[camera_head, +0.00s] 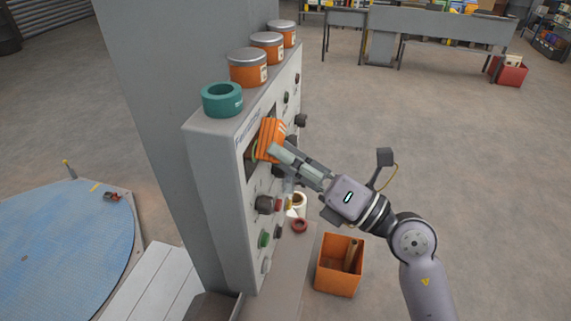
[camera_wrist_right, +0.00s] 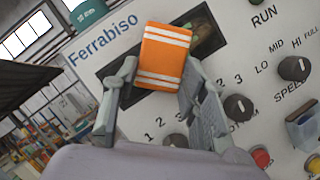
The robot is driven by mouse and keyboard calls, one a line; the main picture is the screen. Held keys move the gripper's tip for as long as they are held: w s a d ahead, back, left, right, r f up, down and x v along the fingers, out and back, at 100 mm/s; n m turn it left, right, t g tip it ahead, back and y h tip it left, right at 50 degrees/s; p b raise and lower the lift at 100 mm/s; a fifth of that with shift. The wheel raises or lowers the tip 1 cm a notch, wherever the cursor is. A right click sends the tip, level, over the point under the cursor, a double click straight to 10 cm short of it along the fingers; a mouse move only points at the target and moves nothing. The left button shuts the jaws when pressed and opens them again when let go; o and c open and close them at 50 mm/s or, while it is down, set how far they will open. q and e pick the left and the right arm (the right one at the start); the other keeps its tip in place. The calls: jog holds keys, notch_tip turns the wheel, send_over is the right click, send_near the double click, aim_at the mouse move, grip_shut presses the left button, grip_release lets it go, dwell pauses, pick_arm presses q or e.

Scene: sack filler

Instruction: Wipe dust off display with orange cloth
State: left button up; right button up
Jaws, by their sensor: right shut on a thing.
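The orange cloth (camera_head: 271,139) with pale stripes is in my right gripper (camera_head: 276,152), in front of the control panel's display. In the right wrist view the cloth (camera_wrist_right: 163,56) sits between the two fingers of the right gripper (camera_wrist_right: 160,84). The dark display (camera_wrist_right: 205,34) is partly hidden behind the cloth; its right part shows some greenish and brownish patches. In the head view only a dark edge of the display (camera_head: 251,158) shows. I cannot tell whether the cloth touches the display. My left gripper is not in view.
Knobs and buttons, including a green button (camera_head: 263,239), stick out below the display. A teal roll (camera_head: 222,99) and several orange tins (camera_head: 248,67) stand on the cabinet's top. An orange bin (camera_head: 340,268) stands below right. A blue round platform (camera_head: 62,245) is at left.

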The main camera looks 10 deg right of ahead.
jog(key=w+d, duration=0.2)
jog(key=w, duration=0.4)
jog(key=shift+w+d+b, duration=0.3)
jog(key=shift+d+b, duration=0.05)
dwell(0.4)
jog(key=shift+f, duration=0.1)
jog(key=shift+s+d+b, duration=0.25)
jog(key=shift+s+d, duration=0.15)
jog(key=shift+d, duration=0.5)
jog(key=shift+s+d+b, duration=0.25)
jog(key=shift+s+d, duration=0.15)
jog(key=shift+d, duration=0.5)
jog(key=shift+s+d+b, duration=0.25)
jog(key=shift+s+d, duration=0.15)
jog(key=shift+d, duration=0.5)
